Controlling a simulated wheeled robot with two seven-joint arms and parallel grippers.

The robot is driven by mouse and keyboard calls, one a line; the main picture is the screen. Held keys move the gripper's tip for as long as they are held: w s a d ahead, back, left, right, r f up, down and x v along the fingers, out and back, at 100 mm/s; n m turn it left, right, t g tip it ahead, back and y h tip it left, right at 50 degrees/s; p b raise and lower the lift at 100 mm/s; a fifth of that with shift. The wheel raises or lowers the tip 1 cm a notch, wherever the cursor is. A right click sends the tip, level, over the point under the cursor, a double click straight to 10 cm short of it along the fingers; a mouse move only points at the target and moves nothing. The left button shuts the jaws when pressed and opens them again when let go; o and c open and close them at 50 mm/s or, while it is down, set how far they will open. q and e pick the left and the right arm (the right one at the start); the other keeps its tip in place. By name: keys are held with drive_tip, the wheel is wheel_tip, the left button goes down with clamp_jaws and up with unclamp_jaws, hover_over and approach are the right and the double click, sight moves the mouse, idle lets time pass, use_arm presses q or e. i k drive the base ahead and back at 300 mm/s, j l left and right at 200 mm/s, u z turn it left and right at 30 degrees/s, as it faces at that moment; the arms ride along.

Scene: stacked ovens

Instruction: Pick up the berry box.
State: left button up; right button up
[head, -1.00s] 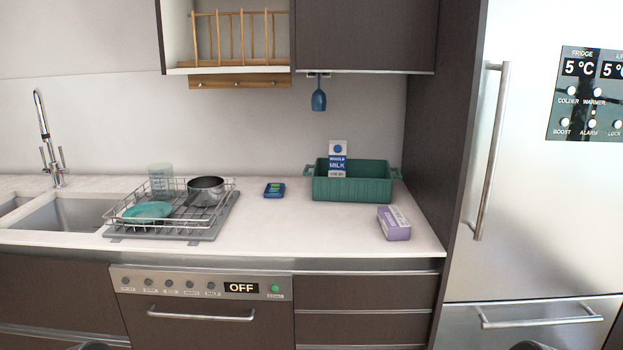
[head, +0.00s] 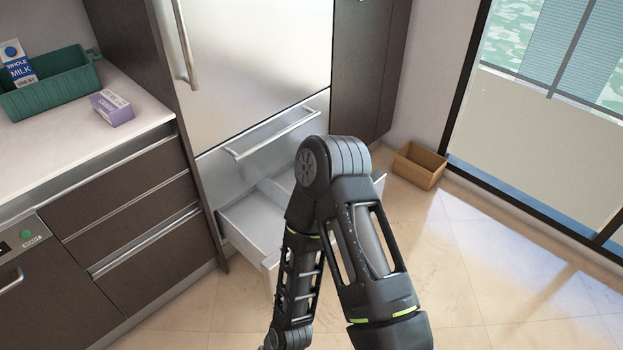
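A small purple-and-white carton (head: 111,107) lies on the counter near its front right corner; its lettering is too small to read, so I cannot tell whether it is the berry box. No other berry box can be made out. One of my arms rises from the bottom of the head view, bends at an elbow, and its forearm runs back down past the bottom edge. Its gripper is out of view, and so is my other gripper.
A green crate (head: 50,88) holding a milk carton (head: 17,62) stands on the counter (head: 60,140). Below the fridge's handled lower front (head: 271,136), a pale drawer (head: 250,222) stands open, partly hidden by my arm. A brown open box (head: 419,166) sits on the floor by the window.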

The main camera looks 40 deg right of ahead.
sight(110, 106)
drive_tip(key=z, duration=1.05)
drive_tip(key=i+j, duration=0.1)
drive_tip(key=i, duration=0.7)
drive_tip(key=u, duration=0.05)
